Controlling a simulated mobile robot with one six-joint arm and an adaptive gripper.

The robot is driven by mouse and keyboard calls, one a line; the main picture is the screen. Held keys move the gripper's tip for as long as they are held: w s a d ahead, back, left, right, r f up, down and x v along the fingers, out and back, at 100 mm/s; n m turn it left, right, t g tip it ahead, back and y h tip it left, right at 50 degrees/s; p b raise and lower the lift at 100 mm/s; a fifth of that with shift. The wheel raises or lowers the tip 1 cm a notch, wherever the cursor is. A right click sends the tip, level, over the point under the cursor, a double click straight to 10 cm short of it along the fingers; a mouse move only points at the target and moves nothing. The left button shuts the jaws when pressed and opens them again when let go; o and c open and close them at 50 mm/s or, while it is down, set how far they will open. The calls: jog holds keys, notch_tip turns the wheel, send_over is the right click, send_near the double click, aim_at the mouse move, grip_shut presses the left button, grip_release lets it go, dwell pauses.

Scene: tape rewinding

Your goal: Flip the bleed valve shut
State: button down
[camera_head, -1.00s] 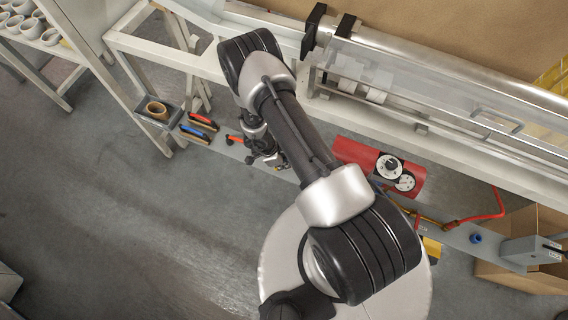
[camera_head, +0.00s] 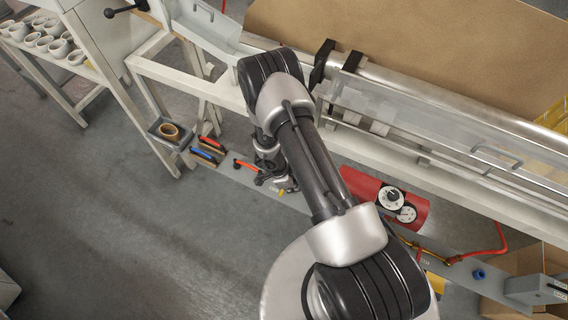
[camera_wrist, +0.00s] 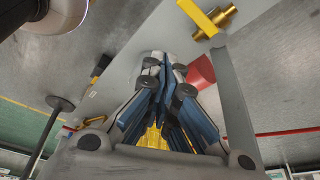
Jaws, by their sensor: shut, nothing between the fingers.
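The bleed valve appears to be the yellow lever (camera_wrist: 199,18) on a brass fitting (camera_wrist: 223,15), at the top of the wrist view, beyond and to the right of my fingertips. Whether it is open or shut I cannot tell. My gripper (camera_wrist: 163,62) has its blue-padded fingers shut and empty, apart from the lever. In the head view my gripper (camera_head: 280,183) is small and partly hidden by my arm, over the low grey shelf. A small yellow spot shows beside it there.
A red tank with two dials (camera_head: 383,198) lies right of my arm. An orange-handled tool (camera_head: 247,165), brushes (camera_head: 207,149) and a tape roll in a tray (camera_head: 171,131) are to the left. The white bench frame (camera_head: 455,180) runs behind. Grey floor is open at lower left.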

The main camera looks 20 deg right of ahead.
jog(key=w+d+p+v, duration=0.1)
jog(key=p+v, duration=0.3)
jog(key=v, duration=1)
jog(key=shift+w+r, duration=0.35)
jog(key=shift+w, duration=0.2)
